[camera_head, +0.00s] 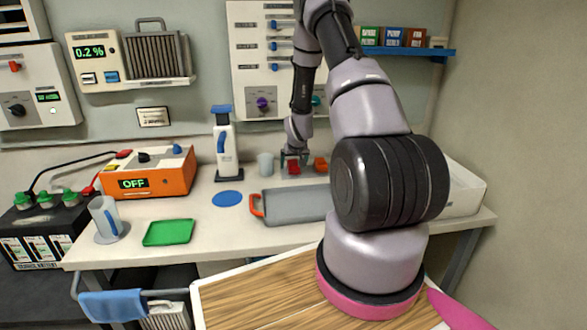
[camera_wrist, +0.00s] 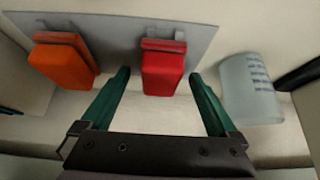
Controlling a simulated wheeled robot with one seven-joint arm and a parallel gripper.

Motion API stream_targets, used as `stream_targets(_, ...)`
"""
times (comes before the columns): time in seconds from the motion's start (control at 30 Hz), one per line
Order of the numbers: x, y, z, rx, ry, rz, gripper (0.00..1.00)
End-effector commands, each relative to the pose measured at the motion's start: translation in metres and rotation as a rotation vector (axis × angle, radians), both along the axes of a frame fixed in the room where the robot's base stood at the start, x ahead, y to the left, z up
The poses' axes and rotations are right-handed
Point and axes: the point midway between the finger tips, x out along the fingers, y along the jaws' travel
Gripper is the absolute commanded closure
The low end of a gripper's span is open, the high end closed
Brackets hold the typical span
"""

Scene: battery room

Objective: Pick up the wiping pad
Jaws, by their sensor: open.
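A red block (camera_wrist: 162,72) with a clip-like top edge lies between the two green fingers of my gripper (camera_wrist: 160,80) in the wrist view. The fingers are open, one on each side of it, with a gap visible on both sides. In the head view the red block (camera_head: 293,170) is just under my gripper (camera_head: 294,158), at the back of the bench. A similar orange block (camera_wrist: 64,62) sits to its left in the wrist view. I cannot tell for certain which of these is the wiping pad. A blue cloth (camera_head: 112,305) hangs on a rail at the front left.
A whitish translucent cup (camera_wrist: 250,90) stands close to the right finger. A grey tray with a red handle (camera_head: 290,206) lies in front of the blocks. A white bin (camera_head: 465,190) is at the right. A green tray (camera_head: 169,232) and an orange power unit (camera_head: 150,172) are left.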

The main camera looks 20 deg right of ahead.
Motion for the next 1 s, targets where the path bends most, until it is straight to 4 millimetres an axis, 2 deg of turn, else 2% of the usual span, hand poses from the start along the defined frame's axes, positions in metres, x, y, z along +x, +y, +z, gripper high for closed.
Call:
stream_targets(0.27, 0.002, -0.001, -0.003, 0.0, -0.001, 0.0, 0.05)
stream_targets(0.37, 0.002, -0.001, -0.003, 0.0, -0.001, 0.0, 0.39)
stream_targets(0.5, 0.002, -0.001, -0.003, 0.0, 0.0, 0.0, 0.93)
stream_targets(0.53, 0.002, -0.001, -0.003, 0.0, -0.001, 0.0, 0.96)
stream_targets(0.8, 0.003, -0.001, 0.002, -0.001, -0.002, 0.001, 0.97)
stream_targets(0.87, 0.003, -0.001, 0.009, -0.002, -0.004, 0.001, 0.97)
stream_targets(1.0, 0.003, -0.001, 0.036, -0.002, -0.006, 0.001, 0.97)
